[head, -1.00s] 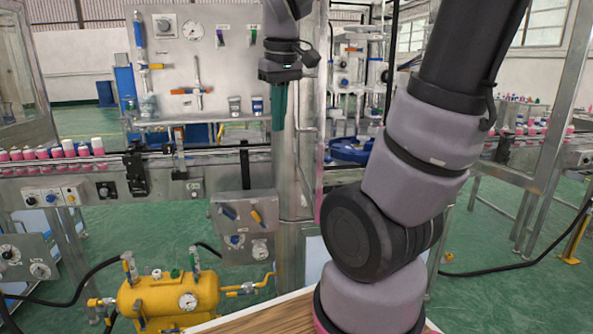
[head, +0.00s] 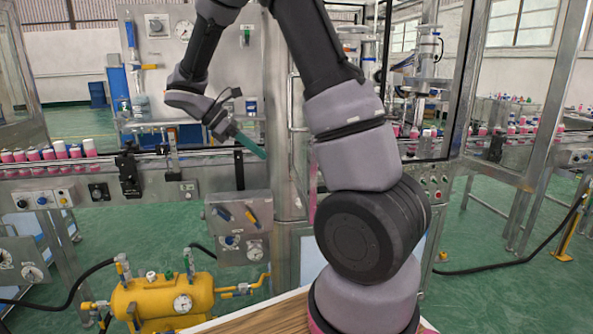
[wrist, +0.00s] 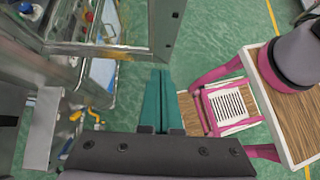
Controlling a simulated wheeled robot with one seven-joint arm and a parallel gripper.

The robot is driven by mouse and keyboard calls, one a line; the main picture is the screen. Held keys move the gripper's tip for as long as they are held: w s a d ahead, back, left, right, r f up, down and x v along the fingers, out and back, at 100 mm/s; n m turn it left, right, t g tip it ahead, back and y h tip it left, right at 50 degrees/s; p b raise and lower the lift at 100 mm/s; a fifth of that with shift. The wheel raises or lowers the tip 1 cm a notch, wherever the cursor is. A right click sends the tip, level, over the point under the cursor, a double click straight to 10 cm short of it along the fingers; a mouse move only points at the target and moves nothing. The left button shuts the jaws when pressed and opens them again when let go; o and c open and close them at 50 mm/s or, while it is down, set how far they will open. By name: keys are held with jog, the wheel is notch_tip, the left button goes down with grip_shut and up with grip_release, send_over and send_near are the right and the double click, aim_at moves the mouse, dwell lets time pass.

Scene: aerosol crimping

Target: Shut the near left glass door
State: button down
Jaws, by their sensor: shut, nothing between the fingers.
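The near left glass door seems to stand nearly edge-on in the head view, as a grey metal frame (head: 281,190) with a slim vertical handle bar (head: 291,100). I cannot clearly tell its pane from the enclosure behind, and my arm hides part of that area. My gripper (head: 262,153) is shut and empty, its green fingers slanting down and right, close to the frame's left side in the picture. In the wrist view the shut fingers (wrist: 161,75) point just below a grey metal frame member (wrist: 165,28); I cannot tell whether they touch it.
A yellow air tank (head: 165,300) with hoses stands low at left. A grey valve box (head: 240,227) hangs near the frame. A conveyor (head: 140,185) carries pink cans behind. Another framed glass panel (head: 553,90) stands at right.

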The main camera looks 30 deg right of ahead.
aim_at(307, 177)
jog(key=shift+s+d+r+x, duration=0.1)
jog(key=shift+d+r+x, duration=0.2)
jog(key=shift+x, duration=1.65)
jog(key=shift+s+d+r+x, duration=0.1)
jog(key=shift+d+r+x, duration=0.2)
jog(key=shift+x, duration=1.65)
jog(key=shift+s+d+r+x, duration=0.1)
jog(key=shift+d+r+x, duration=0.2)
jog(key=shift+x, duration=1.65)
jog(key=shift+d, duration=0.1)
